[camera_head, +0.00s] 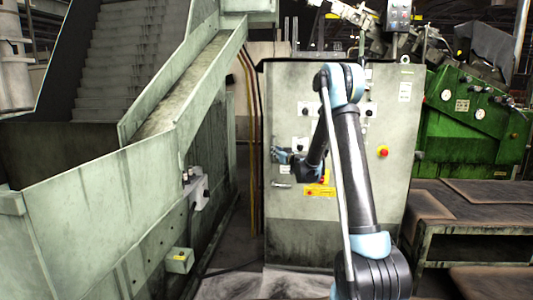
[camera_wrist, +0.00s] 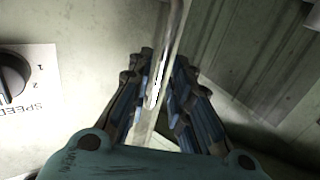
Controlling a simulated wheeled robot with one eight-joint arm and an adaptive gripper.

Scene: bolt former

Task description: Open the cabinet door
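The pale grey-green cabinet (camera_head: 340,220) stands upright in the middle of the head view, with its door front facing me. A small silver handle (camera_head: 281,184) is on its left side. My gripper (camera_head: 280,157) is by the cabinet's left edge, above that handle in the picture. In the wrist view my gripper's dark fingers (camera_wrist: 164,85) lie on both sides of a narrow pale upright strip (camera_wrist: 177,22). My arm hides part of the cabinet front.
A speed dial (camera_wrist: 12,80) appears upside down beside the fingers. A slanted conveyor machine (camera_head: 100,215) stands on the left, with a narrow floor gap. A dark bench (camera_head: 475,225) and green machine (camera_head: 470,118) stand right.

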